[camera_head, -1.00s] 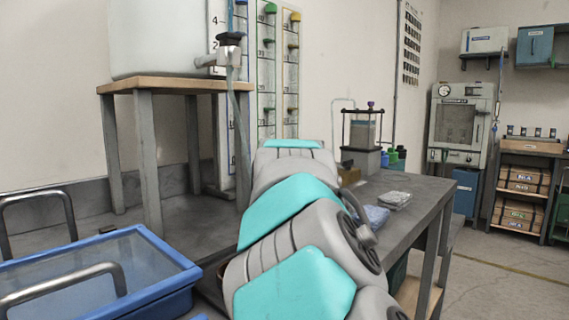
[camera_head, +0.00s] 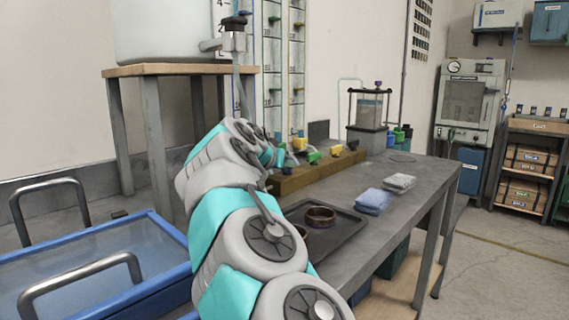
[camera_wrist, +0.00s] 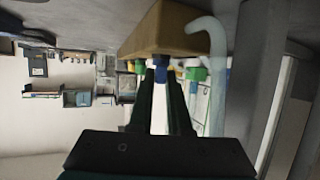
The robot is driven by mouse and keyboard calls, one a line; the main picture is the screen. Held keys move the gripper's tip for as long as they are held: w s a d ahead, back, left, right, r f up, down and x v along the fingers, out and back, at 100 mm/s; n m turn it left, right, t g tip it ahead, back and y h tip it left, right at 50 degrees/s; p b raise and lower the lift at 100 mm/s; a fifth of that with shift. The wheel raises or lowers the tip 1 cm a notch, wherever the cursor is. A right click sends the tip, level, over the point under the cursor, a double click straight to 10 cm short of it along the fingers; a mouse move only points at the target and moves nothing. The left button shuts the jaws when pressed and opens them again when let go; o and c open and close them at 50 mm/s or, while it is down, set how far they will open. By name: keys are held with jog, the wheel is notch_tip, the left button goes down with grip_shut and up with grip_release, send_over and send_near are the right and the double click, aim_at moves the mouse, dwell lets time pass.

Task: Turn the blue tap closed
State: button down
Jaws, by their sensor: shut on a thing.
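The blue tap (camera_wrist: 161,73) shows in the wrist view between the tips of my gripper (camera_wrist: 160,82), whose two dark fingers are shut on it. It sits at the edge of a brown wooden block (camera_wrist: 160,35). Green taps (camera_wrist: 197,74) stand to one side of it in that view. In the head view my arm reaches to the near left end of the wooden block (camera_head: 325,168), and the blue tap cannot be made out there. A green tap (camera_head: 314,157) and yellow taps stand along the block. The fingers hide much of the tap, so its handle angle is unclear.
A dark tray (camera_head: 340,236) with round brown rings lies on the bench, near a blue packet (camera_head: 374,200) and a white one. A pale curved tube (camera_wrist: 216,90) passes close beside the gripper. A blue-rimmed basin (camera_head: 165,285) stands at left.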

jog(key=shift+a+m+g+h, duration=0.1)
jog(key=shift+m+g+h, duration=0.3)
jog(key=shift+m+h, duration=0.2)
dwell(0.5)
jog(key=c, duration=0.9)
grip_release()
jog(key=shift+w, duration=0.1)
jog(key=shift+o, duration=0.2)
jog(key=b+v, duration=0.1)
jog(key=v, duration=0.6)
jog(key=shift+s, duration=0.35)
jog(key=shift+a, duration=0.15)
